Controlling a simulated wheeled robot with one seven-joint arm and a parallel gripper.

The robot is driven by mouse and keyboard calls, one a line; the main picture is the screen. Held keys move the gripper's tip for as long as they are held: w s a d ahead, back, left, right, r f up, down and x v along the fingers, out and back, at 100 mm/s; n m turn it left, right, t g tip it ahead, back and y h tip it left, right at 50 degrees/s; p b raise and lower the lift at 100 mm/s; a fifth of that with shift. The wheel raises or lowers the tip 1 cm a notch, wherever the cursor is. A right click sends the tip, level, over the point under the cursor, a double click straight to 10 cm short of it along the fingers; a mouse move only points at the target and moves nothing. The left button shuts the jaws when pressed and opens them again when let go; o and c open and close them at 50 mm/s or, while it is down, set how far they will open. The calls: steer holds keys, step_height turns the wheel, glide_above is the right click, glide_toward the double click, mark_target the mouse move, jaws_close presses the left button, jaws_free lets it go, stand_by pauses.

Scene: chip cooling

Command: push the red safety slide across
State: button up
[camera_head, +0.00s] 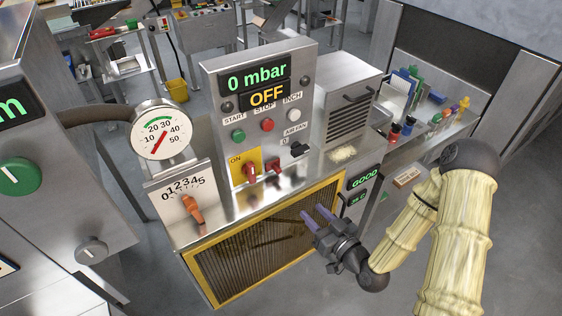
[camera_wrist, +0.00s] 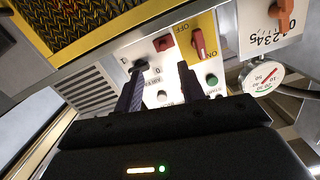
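A small red slide-like piece (camera_head: 273,165) sits on the front of the steel control panel, right of the red rotary switch (camera_head: 250,172) on its yellow ON/OFF plate. I take this piece to be the safety slide. In the wrist view the red piece (camera_wrist: 163,43) shows beside the red switch (camera_wrist: 199,43), upside down. My gripper (camera_head: 314,214) is in front of the yellow-framed grille, lower and to the right of the red piece, apart from it. Its two fingers are spread with nothing between them; they also show in the wrist view (camera_wrist: 159,72).
The panel (camera_head: 298,73) reads 0 mbar and OFF, with green, red and white buttons. A black selector (camera_head: 299,149) sticks out right of the red piece. An orange-handled lever (camera_head: 192,212) and a round gauge (camera_head: 161,137) are left. The mesh grille (camera_head: 262,245) lies below.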

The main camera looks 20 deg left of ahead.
steer(key=shift+s+r+m+t, duration=0.1)
steer(key=shift+r+m+t, duration=0.25)
steer(key=shift+r, duration=0.2)
steer(key=shift+f+b, duration=0.1)
steer(key=shift+b, duration=0.25)
steer(key=b, duration=0.1)
glide_toward(280, 172)
steer(key=x, duration=0.9)
steer(key=shift+w+a, duration=0.25)
steer(key=shift+a, duration=0.1)
